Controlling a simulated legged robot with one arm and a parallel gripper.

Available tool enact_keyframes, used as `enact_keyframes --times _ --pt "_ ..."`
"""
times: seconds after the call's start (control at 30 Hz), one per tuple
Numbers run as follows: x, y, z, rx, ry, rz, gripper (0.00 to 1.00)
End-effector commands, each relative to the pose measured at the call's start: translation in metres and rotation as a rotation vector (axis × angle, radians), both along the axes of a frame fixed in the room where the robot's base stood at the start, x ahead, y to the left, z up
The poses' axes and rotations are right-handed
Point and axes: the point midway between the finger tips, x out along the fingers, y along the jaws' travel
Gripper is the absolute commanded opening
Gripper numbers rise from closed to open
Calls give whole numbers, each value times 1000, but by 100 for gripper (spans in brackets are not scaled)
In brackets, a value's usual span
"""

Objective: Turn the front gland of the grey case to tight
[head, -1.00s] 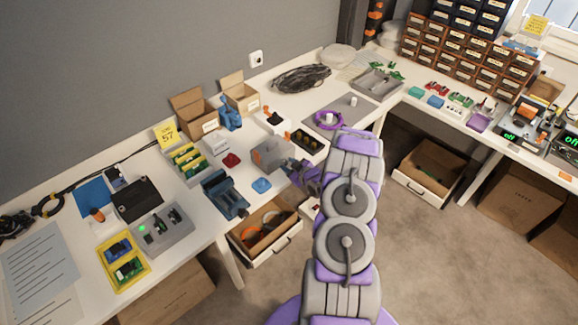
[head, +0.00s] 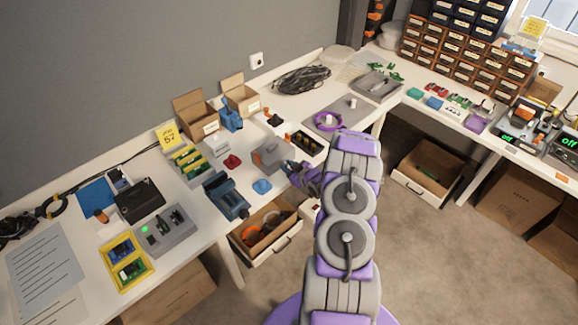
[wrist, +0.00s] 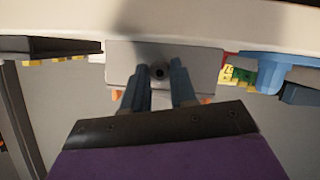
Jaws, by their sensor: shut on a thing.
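The grey case (head: 270,153) sits near the front edge of the white bench in the head view, and its front face (wrist: 205,60) fills the middle of the wrist view, which looks upside down. The front gland (wrist: 159,70) is a dark round fitting on that face. My gripper (wrist: 158,80) has its two blue fingers on either side of the gland, shut on it. In the head view my gripper (head: 293,170) meets the case's front right side, and the gland is hidden there. How far the gland is turned cannot be told.
An open drawer (head: 270,238) juts out below the bench edge.

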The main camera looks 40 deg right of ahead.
Motion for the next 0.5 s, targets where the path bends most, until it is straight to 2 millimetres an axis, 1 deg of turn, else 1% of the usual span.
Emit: enact_keyframes --times 0.17,0.2,0.43,0.5 --pt "1 0 1 -2 -4 1 0" --pt "1 0 1 -1 -4 0 30" --pt "1 0 0 -1 -3 0 52" --pt "1 0 0 -1 -2 0 52"
